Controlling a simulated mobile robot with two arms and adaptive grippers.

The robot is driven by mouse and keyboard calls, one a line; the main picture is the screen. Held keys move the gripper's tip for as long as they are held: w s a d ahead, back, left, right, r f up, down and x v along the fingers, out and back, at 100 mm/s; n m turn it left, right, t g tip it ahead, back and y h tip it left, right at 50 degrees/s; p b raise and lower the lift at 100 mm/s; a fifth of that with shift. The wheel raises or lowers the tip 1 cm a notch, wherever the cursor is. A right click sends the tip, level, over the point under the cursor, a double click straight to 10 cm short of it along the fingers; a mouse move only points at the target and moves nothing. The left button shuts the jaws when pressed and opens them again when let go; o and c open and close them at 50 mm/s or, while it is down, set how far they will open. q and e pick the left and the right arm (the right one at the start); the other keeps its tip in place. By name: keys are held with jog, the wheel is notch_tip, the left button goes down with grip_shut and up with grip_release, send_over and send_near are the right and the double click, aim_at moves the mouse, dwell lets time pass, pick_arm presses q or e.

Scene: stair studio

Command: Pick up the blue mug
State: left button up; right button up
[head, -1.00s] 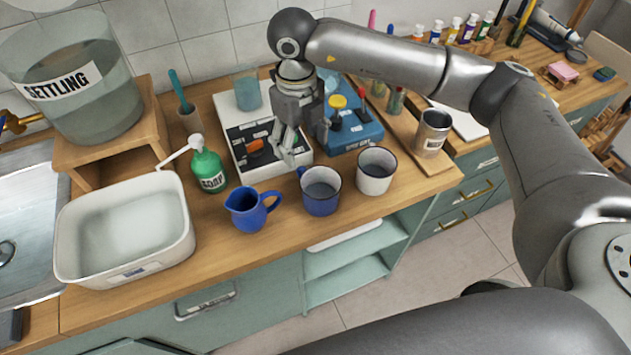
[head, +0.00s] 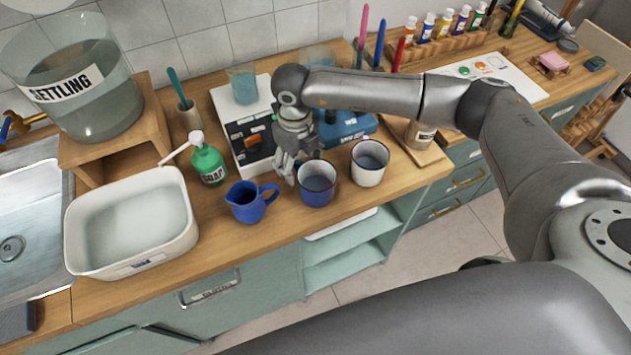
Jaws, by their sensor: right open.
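The blue mug (head: 317,192) stands upright near the front edge of the wooden counter, with a dark rim and a greyish inside. It is between a blue pitcher (head: 249,203) on its left and a white mug (head: 369,167) on its right. My right gripper (head: 288,174) is open and points down at the blue mug's back left side, close to its rim. The mug's handle is hidden around the fingers. I cannot tell whether the fingers touch the mug. My left gripper is out of view.
A green soap bottle (head: 208,164) and white basin (head: 180,243) stand left. A tin (head: 421,136) stands right on a wooden board. The counter's front edge is close.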

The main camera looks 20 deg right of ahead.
jog(key=c, duration=0.5)
grip_shut()
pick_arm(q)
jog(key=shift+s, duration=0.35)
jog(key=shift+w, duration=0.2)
pick_arm(e)
jog(key=shift+r, duration=0.15)
jog(key=shift+r, duration=0.1)
